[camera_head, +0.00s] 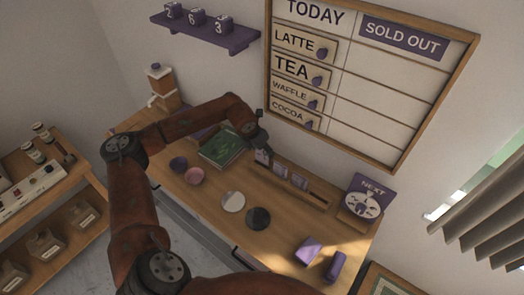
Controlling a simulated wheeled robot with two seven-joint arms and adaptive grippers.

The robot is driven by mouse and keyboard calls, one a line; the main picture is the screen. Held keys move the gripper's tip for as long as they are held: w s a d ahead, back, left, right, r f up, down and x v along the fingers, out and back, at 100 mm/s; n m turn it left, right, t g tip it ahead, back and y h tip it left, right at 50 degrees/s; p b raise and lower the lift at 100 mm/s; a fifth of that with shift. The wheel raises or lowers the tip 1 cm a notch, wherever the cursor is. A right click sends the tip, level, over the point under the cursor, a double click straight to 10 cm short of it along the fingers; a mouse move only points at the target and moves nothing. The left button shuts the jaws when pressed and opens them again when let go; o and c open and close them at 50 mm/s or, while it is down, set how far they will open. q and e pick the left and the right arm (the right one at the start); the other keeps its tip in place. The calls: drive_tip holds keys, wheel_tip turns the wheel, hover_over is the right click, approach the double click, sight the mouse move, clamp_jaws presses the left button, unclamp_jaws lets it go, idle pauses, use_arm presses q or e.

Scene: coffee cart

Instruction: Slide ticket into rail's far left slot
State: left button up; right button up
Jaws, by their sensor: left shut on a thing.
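The wooden ticket rail (318,199) lies along the back of the counter, near the wall. My left gripper (262,149) is at the rail's left end, pointing down, and is shut on a small pale ticket (262,158). The ticket's lower edge is at or just above the rail; I cannot tell whether it is inside the slot. Two other pale tickets stand in the rail to the right, one nearer (280,168) and one farther along (299,181). The rail's right part looks empty. My right gripper is out of view.
A green book (221,146) lies left of the rail. Two small bowls (193,176), a white disc (233,202) and a dark disc (258,218) are in front. A "NEXT" dial stand (366,201) is at right, with purple blocks (308,250) nearer.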

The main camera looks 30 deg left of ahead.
sight(262, 155)
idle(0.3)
use_arm(q)
drive_tip(key=shift+f, duration=0.3)
drive_tip(key=shift+f+b, duration=0.45)
drive_tip(key=shift+b, duration=0.05)
idle(0.3)
drive_tip(key=shift+f, duration=0.3)
drive_tip(key=shift+f+b, duration=0.35)
drive_tip(key=shift+b, duration=0.1)
drive_tip(key=shift+f, duration=0.35)
idle(0.5)
